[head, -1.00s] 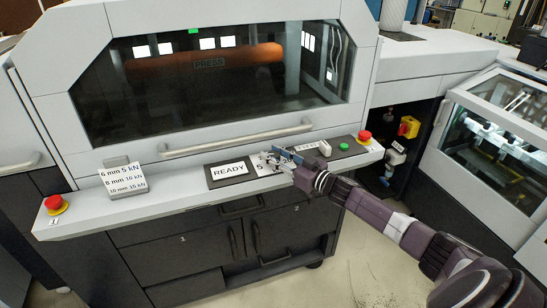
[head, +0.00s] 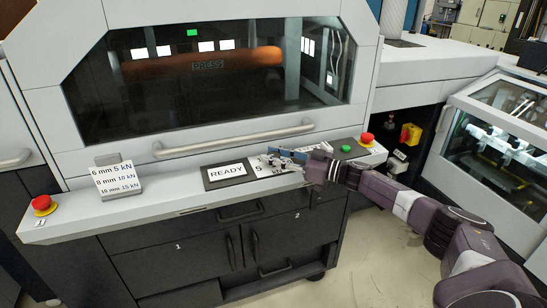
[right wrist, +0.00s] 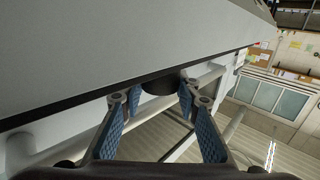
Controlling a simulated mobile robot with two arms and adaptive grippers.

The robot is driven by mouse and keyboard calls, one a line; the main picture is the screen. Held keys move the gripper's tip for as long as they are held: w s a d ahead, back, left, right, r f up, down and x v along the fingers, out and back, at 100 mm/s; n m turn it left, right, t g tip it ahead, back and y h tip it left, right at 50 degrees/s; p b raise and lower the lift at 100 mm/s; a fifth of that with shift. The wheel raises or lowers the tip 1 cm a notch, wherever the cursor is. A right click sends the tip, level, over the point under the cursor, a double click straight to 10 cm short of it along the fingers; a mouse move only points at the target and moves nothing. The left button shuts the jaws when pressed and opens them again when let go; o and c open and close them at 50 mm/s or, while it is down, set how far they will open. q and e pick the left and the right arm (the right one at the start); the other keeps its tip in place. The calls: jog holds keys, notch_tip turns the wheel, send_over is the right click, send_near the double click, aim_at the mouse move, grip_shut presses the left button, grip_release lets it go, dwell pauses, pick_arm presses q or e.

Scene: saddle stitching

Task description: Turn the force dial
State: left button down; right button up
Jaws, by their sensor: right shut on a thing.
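The force dial shows in the right wrist view as a dark round knob (right wrist: 158,84) on the panel, between my fingertips. My right gripper (head: 278,160) is shut on it; the gripper also shows in the right wrist view (right wrist: 160,95), with a blue-padded finger on each side of the knob. In the head view the dial is hidden behind the gripper. A white label (head: 260,169) beside it shows a "5", the rest covered by my fingers. The display (head: 227,172) reads READY. A card (head: 117,181) lists 6 mm 5 kN, 8 mm 10 kN, 10 mm 15 kN. My left gripper is not in view.
Red emergency buttons stand at the left (head: 42,203) and right (head: 366,138) of the console. A green button (head: 346,149) is right of my gripper. A long handle bar (head: 233,138) runs above the panel, under the press window (head: 205,85). Drawers (head: 177,262) lie below.

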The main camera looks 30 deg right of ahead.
jog(key=o, duration=1.2)
jog(key=v, duration=1.2)
jog(key=shift+d, duration=0.1)
